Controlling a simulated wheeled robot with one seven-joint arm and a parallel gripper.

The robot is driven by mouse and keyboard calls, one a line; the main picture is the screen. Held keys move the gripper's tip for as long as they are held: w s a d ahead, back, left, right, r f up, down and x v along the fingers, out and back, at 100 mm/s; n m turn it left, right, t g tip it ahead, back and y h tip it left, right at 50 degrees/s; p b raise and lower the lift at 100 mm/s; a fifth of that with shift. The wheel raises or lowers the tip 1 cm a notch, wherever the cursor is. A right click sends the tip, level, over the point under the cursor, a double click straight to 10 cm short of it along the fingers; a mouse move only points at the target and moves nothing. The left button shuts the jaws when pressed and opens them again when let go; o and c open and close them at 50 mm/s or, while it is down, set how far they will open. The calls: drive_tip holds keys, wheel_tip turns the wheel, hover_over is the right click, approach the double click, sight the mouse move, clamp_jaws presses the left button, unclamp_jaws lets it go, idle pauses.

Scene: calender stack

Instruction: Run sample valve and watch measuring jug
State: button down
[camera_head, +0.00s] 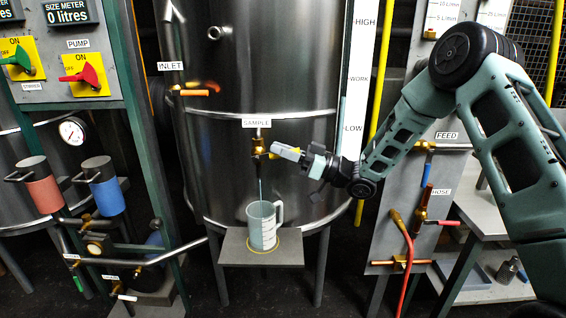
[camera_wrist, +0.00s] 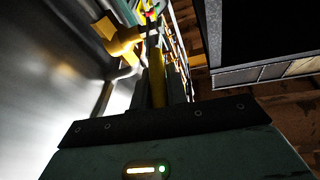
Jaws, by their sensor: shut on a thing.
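The sample valve (camera_head: 258,146) is a brass fitting on the front of the steel tank, under the SAMPLE label. My gripper (camera_head: 277,153) is shut on the yellow valve handle (camera_head: 272,155), to the right of the valve body. In the wrist view the handle (camera_wrist: 158,85) lies between my fingers, with the brass valve (camera_wrist: 122,38) beyond. A thin pale stream runs from the spout down into the measuring jug (camera_head: 262,228). The jug is translucent, upright, its handle to the right, with graduation marks. I cannot read its liquid level.
The jug stands on a yellow ring on a small grey shelf (camera_head: 232,250) before the tank (camera_head: 250,85). The orange-handled INLET valve (camera_head: 192,92) is up left. The FEED and HOSE panel (camera_head: 415,185) stands right, below my arm. The switch panel (camera_head: 65,60) is left.

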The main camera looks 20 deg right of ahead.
drive_tip(key=f+b, duration=0.1)
drive_tip(key=t+y+b, duration=0.1)
drive_tip(key=b, duration=0.1)
drive_tip(key=shift+s+d+f, duration=0.1)
drive_tip(key=shift+d+f, duration=0.1)
drive_tip(key=shift+f, duration=0.2)
drive_tip(key=shift+f+m+t+y+b, duration=0.1)
drive_tip(key=shift+m+t+y+b, duration=0.35)
drive_tip(key=shift+y+b, duration=0.2)
drive_tip(key=c, duration=1.4)
unclamp_jaws()
drive_tip(key=shift+d, duration=0.1)
drive_tip(key=b+v, duration=0.2)
drive_tip(key=v, duration=1.5)
drive_tip(key=shift+s+f, duration=0.1)
drive_tip(key=shift+f, duration=0.05)
